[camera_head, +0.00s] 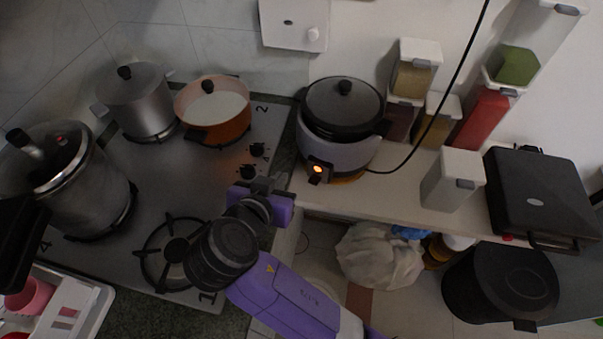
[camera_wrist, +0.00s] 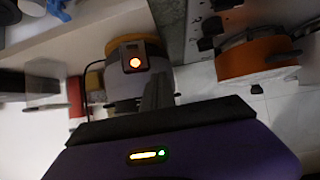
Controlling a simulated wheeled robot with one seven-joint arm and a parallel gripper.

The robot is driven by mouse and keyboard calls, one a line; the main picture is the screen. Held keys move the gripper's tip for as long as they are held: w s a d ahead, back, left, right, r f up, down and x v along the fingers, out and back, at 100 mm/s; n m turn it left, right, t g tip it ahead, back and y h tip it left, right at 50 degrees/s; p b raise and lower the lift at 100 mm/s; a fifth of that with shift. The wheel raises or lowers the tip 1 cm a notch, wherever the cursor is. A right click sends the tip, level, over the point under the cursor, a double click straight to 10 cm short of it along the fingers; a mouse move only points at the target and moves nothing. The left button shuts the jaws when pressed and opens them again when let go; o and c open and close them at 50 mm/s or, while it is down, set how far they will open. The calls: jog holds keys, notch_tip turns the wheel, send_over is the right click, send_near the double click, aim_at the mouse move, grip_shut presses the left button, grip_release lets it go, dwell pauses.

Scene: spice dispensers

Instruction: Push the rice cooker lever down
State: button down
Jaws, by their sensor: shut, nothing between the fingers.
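The rice cooker (camera_head: 338,152) has a grey body and a black lid and stands on the counter right of the stove. A dark front panel carries a lit orange light (camera_head: 317,168), with the small dark lever (camera_head: 315,179) just below it. My gripper (camera_head: 268,184) is shut and empty, left of the panel and apart from it in the head view. In the wrist view, the cooker (camera_wrist: 122,82) and its glowing light (camera_wrist: 135,62) lie beyond my shut fingers (camera_wrist: 158,92). The lever is not clear in that view.
The stove (camera_head: 140,205) on the left holds an orange pot (camera_head: 214,112) and steel pots. A black cord runs right from the cooker. Spice dispensers (camera_head: 436,120), a white container (camera_head: 453,181) and a black appliance (camera_head: 541,195) stand further right.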

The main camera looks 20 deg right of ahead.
aim_at(314, 181)
jog(key=s+d+m+g, duration=0.1)
jog(key=s+d+f+m+g+h, duration=0.1)
jog(key=s, duration=0.1)
jog(key=shift+f+m, duration=0.15)
jog(key=shift+m, duration=0.15)
jog(key=shift+d, duration=0.1)
jog(key=p+x, duration=0.2)
jog(key=x, duration=0.8)
